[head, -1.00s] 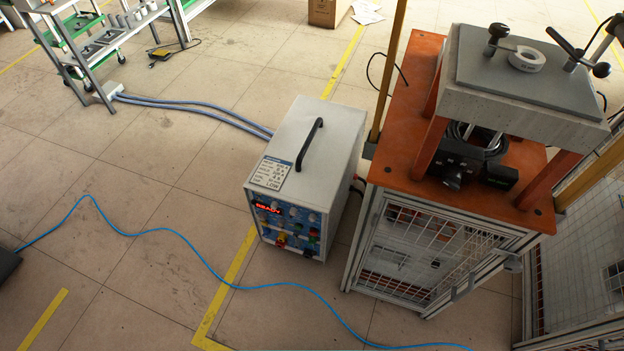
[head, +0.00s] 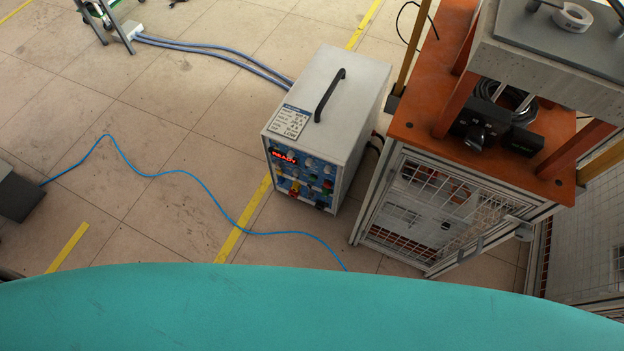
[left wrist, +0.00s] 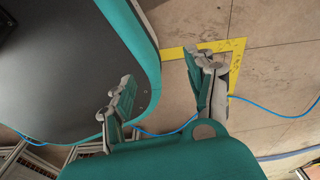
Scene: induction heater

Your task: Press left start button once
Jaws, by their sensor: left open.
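The induction heater unit (head: 325,130) is a white box with a black top handle, standing on the floor. Its front panel (head: 302,178) has a red "READY" display and several small coloured buttons and knobs, too small to tell apart. The left start button cannot be made out. My left gripper (left wrist: 165,95) shows in the left wrist view with its two fingers spread and nothing between them, above the floor and beside my teal-edged base. Neither gripper is in the head view, and the heater is not clearly seen in the wrist view.
An orange-topped caged stand (head: 420,120) with a press-like fixture is right of the heater. A blue cable (head: 200,185) crosses the floor in front, and grey hoses (head: 215,52) run behind. A dark box (head: 18,190) sits at the left edge. Floor left of the heater is mostly clear.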

